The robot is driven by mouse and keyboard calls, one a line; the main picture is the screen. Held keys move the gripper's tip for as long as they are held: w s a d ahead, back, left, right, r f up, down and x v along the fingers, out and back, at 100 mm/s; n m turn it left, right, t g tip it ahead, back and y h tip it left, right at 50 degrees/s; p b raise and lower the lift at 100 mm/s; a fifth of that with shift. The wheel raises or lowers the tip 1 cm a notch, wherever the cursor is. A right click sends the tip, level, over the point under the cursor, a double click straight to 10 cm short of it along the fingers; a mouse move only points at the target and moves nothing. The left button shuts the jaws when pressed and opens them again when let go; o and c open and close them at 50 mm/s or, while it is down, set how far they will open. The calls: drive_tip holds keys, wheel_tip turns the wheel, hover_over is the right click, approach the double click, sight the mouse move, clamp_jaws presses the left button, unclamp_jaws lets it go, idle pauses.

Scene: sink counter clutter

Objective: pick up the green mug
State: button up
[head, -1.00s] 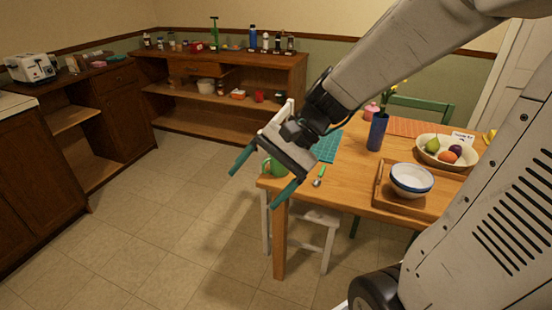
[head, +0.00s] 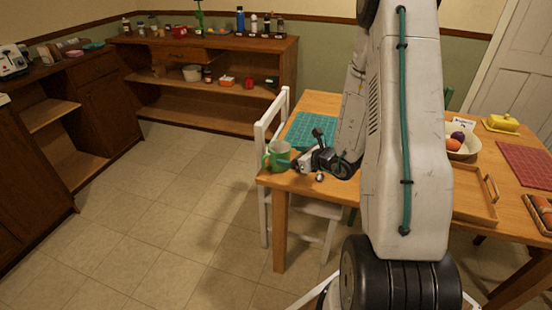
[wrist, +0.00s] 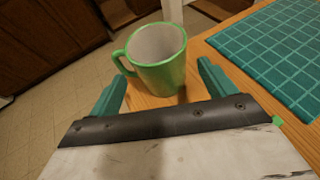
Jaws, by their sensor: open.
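The green mug (head: 278,155) stands upright near the left corner of the wooden table, its handle toward the left. In the wrist view the mug (wrist: 160,72) shows a pale inside and sits just ahead of my gripper (wrist: 160,92). The two teal fingers are apart, one on each side of the mug's near part, and the gripper is open and empty. I cannot tell whether a finger touches the mug. In the head view my gripper (head: 281,163) is low at the mug, partly hidden by my own arm.
A teal gridded mat (head: 313,129) lies right behind the mug; it fills the right of the wrist view (wrist: 275,50). A white chair (head: 268,130) stands at the table's left edge. A wooden tray (head: 470,195) and a fruit bowl (head: 462,148) are farther right.

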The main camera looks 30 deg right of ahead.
sight(275, 159)
drive_tip(key=x, duration=0.6)
drive_tip(key=shift+r, duration=0.1)
drive_tip(key=c, duration=0.9)
drive_tip(key=shift+c, duration=0.2)
